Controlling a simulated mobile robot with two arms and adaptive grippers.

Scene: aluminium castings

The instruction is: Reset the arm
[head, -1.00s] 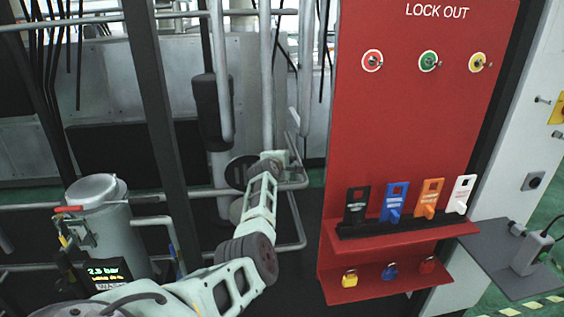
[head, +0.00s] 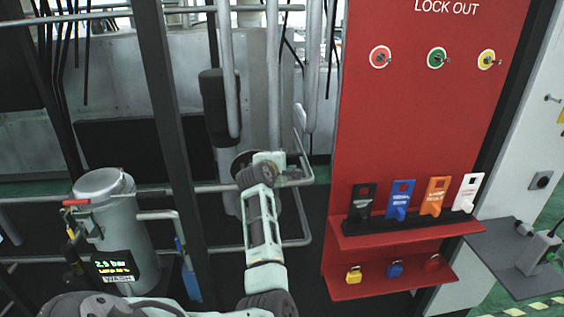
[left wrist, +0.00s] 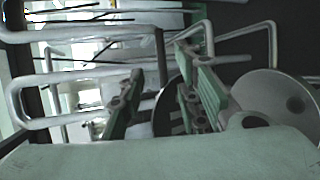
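My left arm (head: 263,235) comes in from the bottom left of the head view and points up and away, toward the pipes. Its gripper end lies near the pipe bend left of the red board, small and hard to make out there. In the left wrist view the two green fingers of my left gripper (left wrist: 165,92) stand apart with nothing seen between them. Pipes and a round grey disc (left wrist: 275,100) show beyond and beside the fingers. My right gripper is in neither view.
A red LOCK OUT board (head: 405,125) with key switches, tags and padlocks stands right of the arm. A grey canister (head: 115,225) with a red-handled valve and lit display stands at left. A dark post (head: 170,130) and grey pipes (head: 274,80) are close to the arm.

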